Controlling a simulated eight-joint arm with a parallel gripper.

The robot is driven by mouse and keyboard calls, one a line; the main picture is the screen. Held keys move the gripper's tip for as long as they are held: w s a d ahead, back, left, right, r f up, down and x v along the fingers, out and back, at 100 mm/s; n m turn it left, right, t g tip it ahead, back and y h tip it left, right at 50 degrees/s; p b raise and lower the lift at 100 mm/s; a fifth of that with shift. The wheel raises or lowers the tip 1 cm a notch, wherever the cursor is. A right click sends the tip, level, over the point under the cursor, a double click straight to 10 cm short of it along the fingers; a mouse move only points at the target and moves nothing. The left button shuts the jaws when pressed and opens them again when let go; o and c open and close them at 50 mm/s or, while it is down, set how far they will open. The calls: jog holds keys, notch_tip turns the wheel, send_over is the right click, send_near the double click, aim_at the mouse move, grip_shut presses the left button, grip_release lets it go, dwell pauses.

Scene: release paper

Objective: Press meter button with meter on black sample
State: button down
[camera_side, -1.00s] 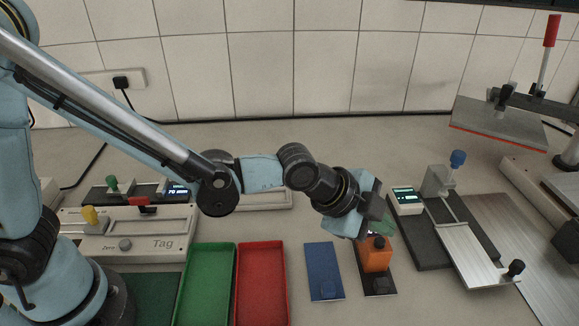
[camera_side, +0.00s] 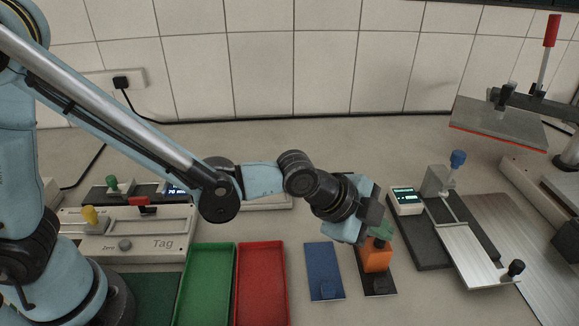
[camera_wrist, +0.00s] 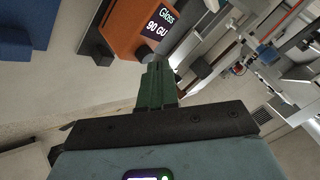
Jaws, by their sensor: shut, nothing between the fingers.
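The orange meter (camera_side: 376,260) stands upright on the black sample (camera_side: 373,292), right of the blue sample. In the wrist view the meter (camera_wrist: 138,24) shows "Gloss 90 GU" on its dark display (camera_wrist: 164,22). A dark button (camera_side: 379,243) shows at the meter's top in the side view. My gripper (camera_side: 384,234) is shut and empty, its green fingers pointing down just over the meter's top. In the wrist view my gripper's fingertips (camera_wrist: 153,64) are right beside the meter's edge. I cannot tell whether they touch the button.
The blue sample (camera_side: 323,262) lies left of the black one. A red tray (camera_side: 262,246) and a green tray (camera_side: 207,246) are further left. A small white display device (camera_side: 405,208) and a metal applicator plate (camera_side: 478,257) stand to the right.

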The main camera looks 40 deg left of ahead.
aim_at(374, 246)
jog(key=shift+f, duration=0.4)
dwell(0.3)
jog(key=shift+r, duration=0.95)
jog(key=shift+r, duration=2.5)
